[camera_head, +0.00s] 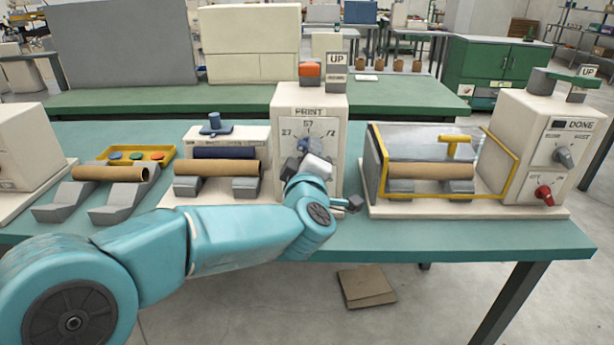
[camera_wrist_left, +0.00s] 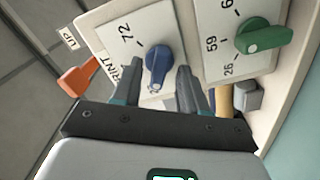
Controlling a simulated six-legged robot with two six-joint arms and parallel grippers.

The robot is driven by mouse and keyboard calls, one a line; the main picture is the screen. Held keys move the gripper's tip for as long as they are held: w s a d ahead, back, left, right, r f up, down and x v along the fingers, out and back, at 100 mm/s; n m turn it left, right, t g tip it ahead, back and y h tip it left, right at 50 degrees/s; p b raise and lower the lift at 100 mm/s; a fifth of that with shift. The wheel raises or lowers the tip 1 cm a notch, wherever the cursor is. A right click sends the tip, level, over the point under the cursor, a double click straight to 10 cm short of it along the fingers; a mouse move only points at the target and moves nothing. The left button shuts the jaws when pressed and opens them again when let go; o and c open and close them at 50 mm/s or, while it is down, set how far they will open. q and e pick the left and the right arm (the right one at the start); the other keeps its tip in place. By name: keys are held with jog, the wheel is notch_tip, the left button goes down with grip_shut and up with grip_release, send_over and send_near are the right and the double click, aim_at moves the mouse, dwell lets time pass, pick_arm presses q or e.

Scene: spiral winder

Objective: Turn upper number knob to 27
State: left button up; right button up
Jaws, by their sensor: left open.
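The upper number knob is blue (camera_head: 304,145), on the white PRINT panel (camera_head: 325,128) marked 27, 57 and 72. In the left wrist view, the blue knob (camera_wrist_left: 158,62) lies between the two open fingers of my left gripper (camera_wrist_left: 157,82). A white mark shows at its end toward the gripper, away from the 72. I cannot tell whether the fingers touch it. In the head view my left gripper (camera_head: 306,160) is in front of the panel and hides its lower part. A green knob (camera_wrist_left: 264,37) with its own numbers shows beside it in the left wrist view.
An orange block (camera_head: 309,70) and an UP sign (camera_head: 336,60) top the PRINT housing. Cardboard tubes rest on stands, one (camera_head: 216,167) left and one (camera_head: 430,171) right. The DONE machine (camera_head: 545,140) stands right. Some green tabletop (camera_head: 470,232) is clear at the front.

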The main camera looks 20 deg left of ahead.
pick_arm(q)
jog(key=v, duration=1.5)
jog(key=shift+r, duration=0.1)
notch_tip(320, 180, down, 30)
jog(key=d+m+g+h, duration=0.2)
jog(key=m+g+h, duration=0.45)
jog(key=m, duration=0.25)
jog(key=s+f+m+g+h, duration=0.35)
jog(key=s+f+g, duration=0.65)
jog(key=s+f, duration=1)
notch_tip(320, 180, up, 17)
jog(key=y+p, duration=0.1)
jog(key=p, duration=1.6)
jog(key=shift+s+m, duration=0.35)
jog(key=shift+m, duration=0.1)
